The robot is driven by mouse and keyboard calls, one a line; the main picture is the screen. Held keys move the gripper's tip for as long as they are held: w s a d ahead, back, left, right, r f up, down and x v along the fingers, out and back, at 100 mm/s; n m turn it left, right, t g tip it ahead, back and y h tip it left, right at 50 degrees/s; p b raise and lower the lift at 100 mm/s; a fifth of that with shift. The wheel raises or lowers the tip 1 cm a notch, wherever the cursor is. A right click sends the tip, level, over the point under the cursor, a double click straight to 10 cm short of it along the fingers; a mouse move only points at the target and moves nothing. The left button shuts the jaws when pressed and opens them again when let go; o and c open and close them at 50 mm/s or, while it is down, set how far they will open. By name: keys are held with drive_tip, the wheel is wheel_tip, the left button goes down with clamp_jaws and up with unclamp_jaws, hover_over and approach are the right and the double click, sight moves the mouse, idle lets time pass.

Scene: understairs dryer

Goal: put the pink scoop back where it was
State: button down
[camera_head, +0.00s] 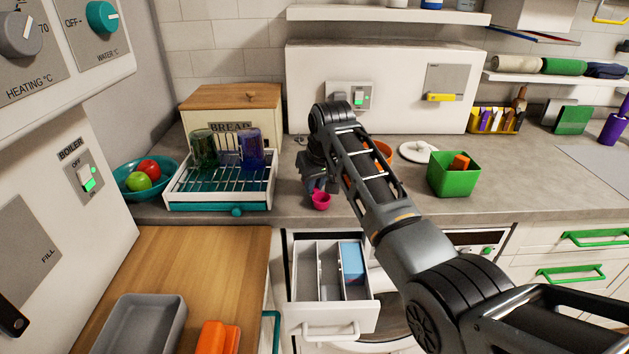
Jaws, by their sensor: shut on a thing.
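The pink scoop (321,201) is at the front edge of the grey counter, just right of the dish rack. My gripper (317,187) points down onto it and is shut on it. My arm hides most of the gripper and part of the scoop's handle. I cannot tell whether the scoop touches the counter or hangs just above it. Below and in front is an open white drawer (331,318) with grey dividers. A blue thing (352,260) lies in its right compartment, and the other compartments look empty.
A teal dish rack (216,207) with two glasses stands left of the scoop. A green box (453,178) with orange contents, a white lid (419,151) and an orange object (384,151) are to the right. A wooden worktop (215,270) lies left of the drawer.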

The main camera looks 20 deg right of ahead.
drive_tip(key=c, duration=1.1)
unclamp_jaws()
drive_tip(key=shift+f, duration=0.1)
drive_tip(key=v, duration=1.2)
drive_tip(key=shift+b, duration=0.3)
